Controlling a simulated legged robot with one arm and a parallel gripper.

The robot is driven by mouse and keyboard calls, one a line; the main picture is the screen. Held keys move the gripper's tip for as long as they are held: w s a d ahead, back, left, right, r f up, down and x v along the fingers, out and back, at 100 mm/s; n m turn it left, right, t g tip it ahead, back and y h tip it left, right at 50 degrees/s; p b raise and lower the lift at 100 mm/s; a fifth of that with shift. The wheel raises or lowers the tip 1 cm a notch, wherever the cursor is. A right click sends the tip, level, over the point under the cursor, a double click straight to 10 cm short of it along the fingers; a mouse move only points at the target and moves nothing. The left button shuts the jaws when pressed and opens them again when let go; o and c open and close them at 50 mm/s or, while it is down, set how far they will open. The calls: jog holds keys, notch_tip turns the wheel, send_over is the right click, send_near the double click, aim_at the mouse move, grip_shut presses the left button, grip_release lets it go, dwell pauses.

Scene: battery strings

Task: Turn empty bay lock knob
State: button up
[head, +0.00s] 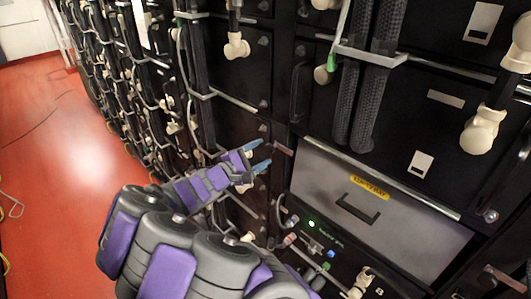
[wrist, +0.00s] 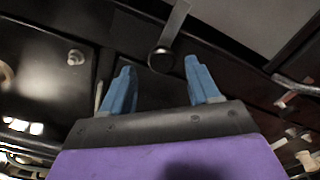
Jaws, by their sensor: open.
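The empty bay is a grey panel (head: 330,185) with a yellow label (head: 370,187) and a dark handle (head: 357,208). A small metal lever (head: 283,149), which looks like the lock knob, sits by its upper left corner. In the wrist view this lever (wrist: 175,24) runs down to a dark round end. My gripper (head: 259,156) is open and empty, just left of the lever in the head view. In the wrist view its blue fingers (wrist: 160,66) lie either side of the round end. I cannot tell whether they touch it.
Black battery racks with pale connectors (head: 236,46) and cables line the wall. Thick braided cables (head: 357,100) hang above the bay. The red floor (head: 60,150) at left is mostly open.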

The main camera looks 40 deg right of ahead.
aim_at(268, 149)
jog(key=d, duration=0.5)
jog(key=shift+w+d+f, duration=0.1)
jog(key=shift+f, duration=0.15)
jog(key=shift+a+r, duration=0.15)
jog(key=shift+a, duration=0.65)
jog(key=shift+c, duration=1.2)
jog(key=shift+d, duration=0.3)
jog(key=c, duration=0.8)
